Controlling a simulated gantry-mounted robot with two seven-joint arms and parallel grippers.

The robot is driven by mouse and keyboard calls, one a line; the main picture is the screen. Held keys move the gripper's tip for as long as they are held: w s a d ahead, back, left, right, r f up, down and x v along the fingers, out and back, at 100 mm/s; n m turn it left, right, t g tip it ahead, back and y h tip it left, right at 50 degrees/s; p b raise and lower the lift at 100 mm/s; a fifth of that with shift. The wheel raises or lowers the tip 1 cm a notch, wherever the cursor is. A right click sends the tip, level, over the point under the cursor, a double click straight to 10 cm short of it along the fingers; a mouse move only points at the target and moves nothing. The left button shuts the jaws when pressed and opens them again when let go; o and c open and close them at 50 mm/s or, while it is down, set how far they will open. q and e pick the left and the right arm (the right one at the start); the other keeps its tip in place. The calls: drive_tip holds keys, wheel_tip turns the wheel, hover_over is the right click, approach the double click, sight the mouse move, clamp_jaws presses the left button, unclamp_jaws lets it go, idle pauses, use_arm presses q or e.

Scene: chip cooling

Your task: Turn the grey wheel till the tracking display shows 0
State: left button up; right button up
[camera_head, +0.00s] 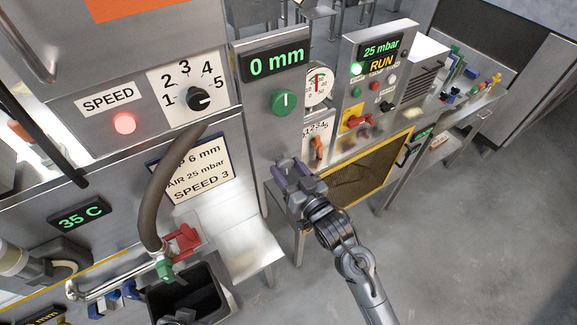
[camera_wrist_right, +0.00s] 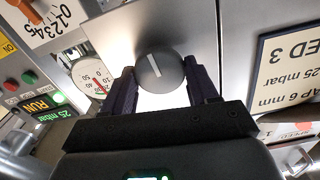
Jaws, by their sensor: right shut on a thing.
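The grey wheel (camera_wrist_right: 160,71) shows in the right wrist view as a round knob with a white line mark, on a metal panel. My right gripper (camera_wrist_right: 163,84) has one dark finger on each side of it and is shut on it. In the head view my right gripper (camera_head: 295,176) is at the lower front of the narrow metal column and hides the wheel. A display (camera_head: 277,64) at the top of this column reads 0 mm in green; no tracking label is visible. A purple-grey part at the bottom edge (camera_head: 180,319) appears to be my left gripper, mostly cut off.
A green knob (camera_head: 285,102) sits between the display and my right gripper. A round gauge (camera_head: 319,84) and an orange-handled lever (camera_head: 318,147) are to its right. A speed dial (camera_head: 199,98) is left. A thick hose (camera_head: 163,185) hangs above a black bin (camera_head: 192,290).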

drive_tip(key=shift+m, duration=0.5)
drive_tip(key=o, duration=1.1)
drive_tip(key=shift+c, duration=0.2)
drive_tip(key=shift+s+d+f, duration=0.1)
drive_tip(key=shift+s+d, duration=0.15)
drive_tip(key=shift+s, duration=0.2)
drive_tip(key=b+v, duration=0.2)
drive_tip(key=v, duration=0.7)
drive_tip(key=shift+s+d+b, duration=0.2)
drive_tip(key=shift+s+b, duration=0.15)
